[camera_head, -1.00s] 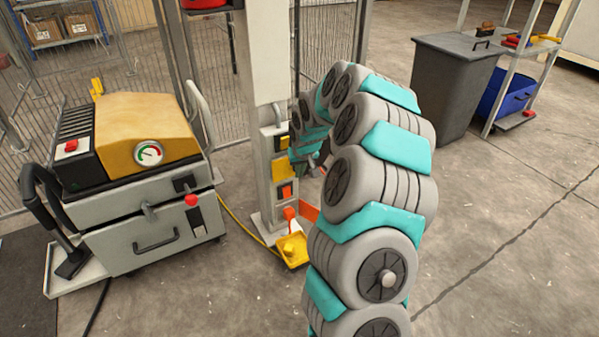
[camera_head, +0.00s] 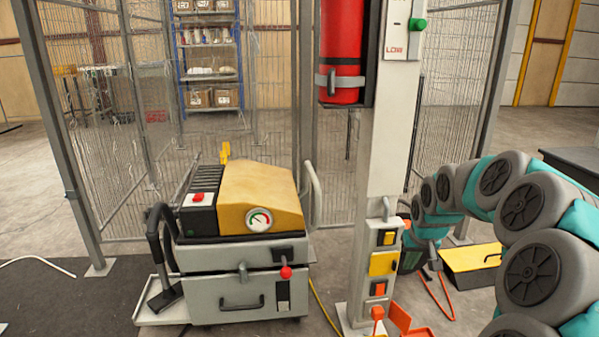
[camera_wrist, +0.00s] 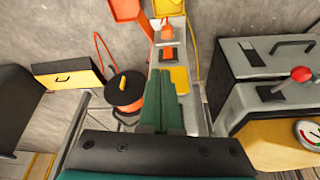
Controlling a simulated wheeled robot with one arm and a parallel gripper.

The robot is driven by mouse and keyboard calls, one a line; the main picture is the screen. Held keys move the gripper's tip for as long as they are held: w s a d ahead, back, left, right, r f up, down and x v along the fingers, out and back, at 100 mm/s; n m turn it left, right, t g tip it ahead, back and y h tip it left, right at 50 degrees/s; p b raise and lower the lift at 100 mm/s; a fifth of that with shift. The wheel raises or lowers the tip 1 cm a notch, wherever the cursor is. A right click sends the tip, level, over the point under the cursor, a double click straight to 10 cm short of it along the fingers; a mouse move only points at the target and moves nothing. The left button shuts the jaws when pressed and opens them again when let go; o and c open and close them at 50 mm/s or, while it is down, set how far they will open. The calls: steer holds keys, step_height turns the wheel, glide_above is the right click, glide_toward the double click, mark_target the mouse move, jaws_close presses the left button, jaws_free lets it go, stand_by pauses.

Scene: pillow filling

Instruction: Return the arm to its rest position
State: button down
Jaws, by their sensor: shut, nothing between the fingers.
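My arm (camera_head: 525,215) enters the head view from the right edge and curves left, grey and teal. My gripper (camera_wrist: 163,90) is shut and empty in the wrist view, its green fingers together. In the head view the arm's far end (camera_head: 412,258) is just right of the grey post (camera_head: 372,195). The exact gap to the post cannot be told.
A yellow-topped machine with a gauge (camera_head: 262,195) stands left of the post on a grey cabinet. A red cylinder (camera_head: 342,60) hangs on the post. A yellow box (camera_head: 472,265) lies on the floor at right. Mesh fence (camera_head: 270,90) stands behind.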

steer(key=s+a+r+n+g, duration=0.1)
steer(key=s+a+r, duration=0.3)
steer(key=s+a, duration=0.5)
steer(key=s+a+g+p, duration=0.1)
steer(key=s+a, duration=0.4)
steer(key=s, duration=1)
steer(key=s+a+r+n+g+p, duration=0.1)
steer(key=s+a+g, duration=0.3)
steer(key=s, duration=1.2)
steer(key=shift+a+y+p, duration=0.35)
steer(key=shift+a+y, duration=0.05)
steer(key=shift+a, duration=0.4)
